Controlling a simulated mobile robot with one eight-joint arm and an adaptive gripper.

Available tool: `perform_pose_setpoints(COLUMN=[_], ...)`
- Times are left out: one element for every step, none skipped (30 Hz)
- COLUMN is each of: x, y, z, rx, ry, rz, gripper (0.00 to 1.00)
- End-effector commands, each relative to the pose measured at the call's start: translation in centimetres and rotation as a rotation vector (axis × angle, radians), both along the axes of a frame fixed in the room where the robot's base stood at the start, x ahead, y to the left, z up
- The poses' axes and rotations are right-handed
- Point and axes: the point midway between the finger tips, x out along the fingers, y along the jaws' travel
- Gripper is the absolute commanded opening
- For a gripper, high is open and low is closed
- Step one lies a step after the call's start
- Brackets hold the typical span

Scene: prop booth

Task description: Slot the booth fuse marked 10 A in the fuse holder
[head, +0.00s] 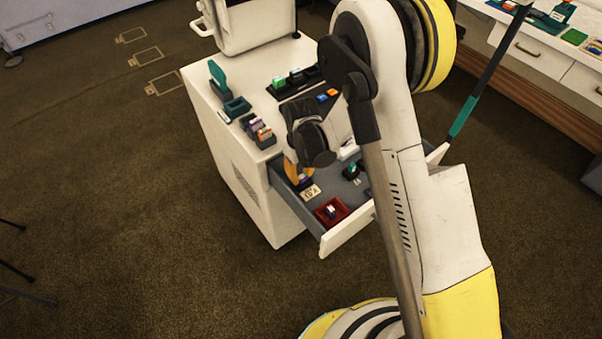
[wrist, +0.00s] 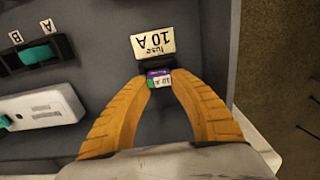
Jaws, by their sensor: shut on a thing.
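My gripper (head: 298,178) reaches down into the open drawer, its orange fingers closed together. In the wrist view its fingertips are shut on a small purple fuse (wrist: 160,79) with a white label reading 10 A and a green part on its left. Just beyond the fuse lies a cream card (wrist: 153,41) reading "fuse 10 A". In the head view the fuse is mostly hidden by the fingers. I cannot tell for sure which thing is the fuse holder.
In the drawer, a black holder (wrist: 20,67) with a teal piece has tags A and B, beside a white block (wrist: 40,110). A red tray (head: 346,211) is near the drawer front (head: 346,235). Black racks and small coloured pieces stand on the cabinet top (head: 245,70).

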Motion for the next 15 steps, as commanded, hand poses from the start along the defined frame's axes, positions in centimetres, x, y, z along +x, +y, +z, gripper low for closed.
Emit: perform_pose_setpoints(x=[0.00,0.00,0.00,0.00,0.00,0.00,0.00,0.00,0.00,0.00,0.00,0.00,0.00,0.00,0.00], y=[0.00,0.00,0.00,0.00,0.00,0.00,0.00,0.00,0.00,0.00,0.00,0.00,0.00,0.00,0.00], z=[-0.05,-0.06,-0.05,-0.05,-0.05,-0.05,-0.05,-0.05,-0.05,-0.05,-0.05,-0.05,-0.05,-0.05,-0.05], rx=[0.000,0.000,0.000,0.000,0.000,0.000,0.000,0.000,0.000,0.000,0.000,0.000,0.000,0.000,0.000], ry=[0.000,0.000,0.000,0.000,0.000,0.000,0.000,0.000,0.000,0.000,0.000,0.000,0.000,0.000,0.000], rz=[0.000,0.000,0.000,0.000,0.000,0.000,0.000,0.000,0.000,0.000,0.000,0.000,0.000,0.000,0.000], gripper=[0.11,0.11,0.11,0.11,0.11,0.11,0.11,0.11,0.11,0.30,0.39,0.51,0.51,0.51,0.51])
